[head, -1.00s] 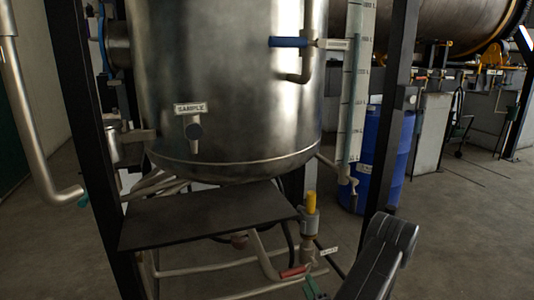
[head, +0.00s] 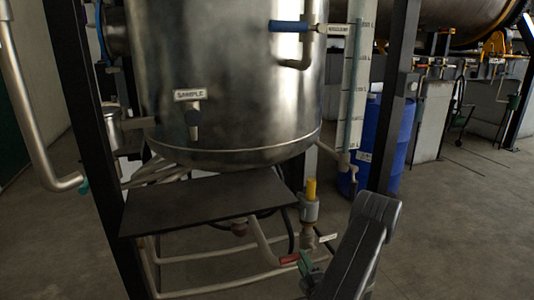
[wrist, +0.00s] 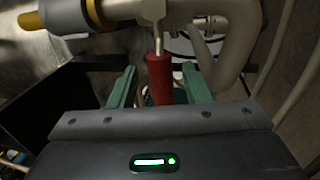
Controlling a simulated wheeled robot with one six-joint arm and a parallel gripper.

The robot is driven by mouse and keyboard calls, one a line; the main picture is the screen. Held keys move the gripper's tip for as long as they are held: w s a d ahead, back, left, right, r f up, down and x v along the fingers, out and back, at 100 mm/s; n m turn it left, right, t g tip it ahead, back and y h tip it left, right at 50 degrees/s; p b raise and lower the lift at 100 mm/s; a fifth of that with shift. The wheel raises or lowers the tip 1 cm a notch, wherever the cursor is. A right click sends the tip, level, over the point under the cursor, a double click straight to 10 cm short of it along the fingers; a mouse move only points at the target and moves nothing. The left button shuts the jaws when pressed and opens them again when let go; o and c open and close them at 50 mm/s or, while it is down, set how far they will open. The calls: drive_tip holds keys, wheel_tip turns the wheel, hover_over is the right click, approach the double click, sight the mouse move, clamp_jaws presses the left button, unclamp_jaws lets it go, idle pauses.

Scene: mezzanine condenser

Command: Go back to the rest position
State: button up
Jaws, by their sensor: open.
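My gripper (wrist: 157,85) shows two green fingers, standing apart, in the wrist view. A red valve handle (wrist: 159,77) lies between them, with gaps on both sides. In the head view my gripper (head: 307,264) is low, right of centre, close to the end of the red handle (head: 289,259). The handle sits on pipework under the steel tank (head: 235,90). My dark arm reaches in from the lower right. Its fingertips are small and partly hidden in the head view.
A dark shelf plate (head: 205,205) and a yellow-topped valve (head: 311,190) are close by. Dark frame posts stand left (head: 82,110) and right (head: 398,95). A blue barrel (head: 395,150) stands behind the right post. Floor at the right is open.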

drive_tip(key=x, duration=0.3)
drive_tip(key=shift+w, duration=0.1)
drive_tip(key=shift+f+n+y+b, duration=0.3)
drive_tip(key=shift+f+n+b, duration=0.25)
drive_tip(key=shift+n, duration=0.65)
